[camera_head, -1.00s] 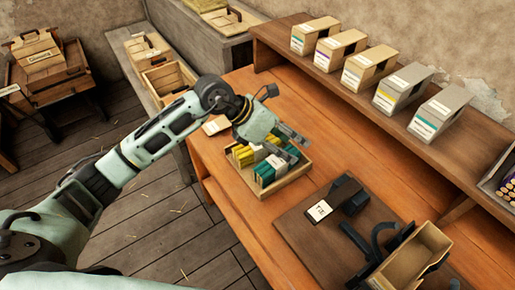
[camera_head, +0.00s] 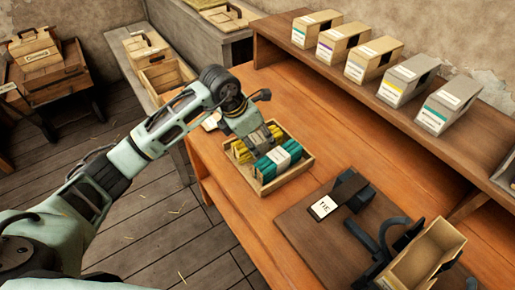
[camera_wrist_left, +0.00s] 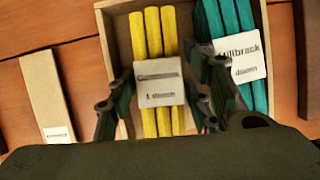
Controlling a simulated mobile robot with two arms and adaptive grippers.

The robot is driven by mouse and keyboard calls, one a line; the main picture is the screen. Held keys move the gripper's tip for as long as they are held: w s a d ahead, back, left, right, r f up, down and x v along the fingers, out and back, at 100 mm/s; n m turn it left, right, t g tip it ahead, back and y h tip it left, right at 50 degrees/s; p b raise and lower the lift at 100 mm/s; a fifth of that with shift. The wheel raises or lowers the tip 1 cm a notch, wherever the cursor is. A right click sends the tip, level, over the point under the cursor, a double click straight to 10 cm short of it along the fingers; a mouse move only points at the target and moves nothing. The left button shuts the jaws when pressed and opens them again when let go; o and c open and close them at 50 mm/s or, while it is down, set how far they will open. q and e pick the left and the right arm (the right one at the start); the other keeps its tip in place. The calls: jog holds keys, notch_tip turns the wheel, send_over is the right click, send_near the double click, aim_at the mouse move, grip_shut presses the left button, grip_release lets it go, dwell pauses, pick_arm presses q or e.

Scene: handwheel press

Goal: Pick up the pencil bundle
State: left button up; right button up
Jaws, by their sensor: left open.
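A yellow pencil bundle (camera_head: 240,152) with a white label lies in a shallow wooden tray (camera_head: 266,189) on the bench. A teal pencil bundle (camera_head: 287,153) with a white label lies to its right in the same tray. My left gripper (camera_head: 262,143) is over the tray and points down. In the left wrist view my left gripper (camera_wrist_left: 162,98) is open, with its fingers on either side of the yellow bundle (camera_wrist_left: 154,38); I cannot tell whether they touch it. The right finger overlaps the edge of the teal bundle (camera_wrist_left: 240,20). My right gripper is not in view.
A dark board (camera_head: 310,240) with a black device (camera_head: 352,188), a labelled card (camera_head: 322,207) and an open box (camera_head: 425,255) is to the right of the tray. Several labelled boxes stand on the raised shelf (camera_head: 400,110) behind. Bare bench lies between tray and shelf.

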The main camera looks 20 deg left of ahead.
aim_at(258, 137)
pick_arm(q)
jog(key=shift+w+f, duration=0.15)
jog(key=shift+f, duration=0.1)
grip_shut()
notch_tip(258, 137, up, 10)
jog(key=p, duration=0.6)
jog(key=shift+d, duration=0.1)
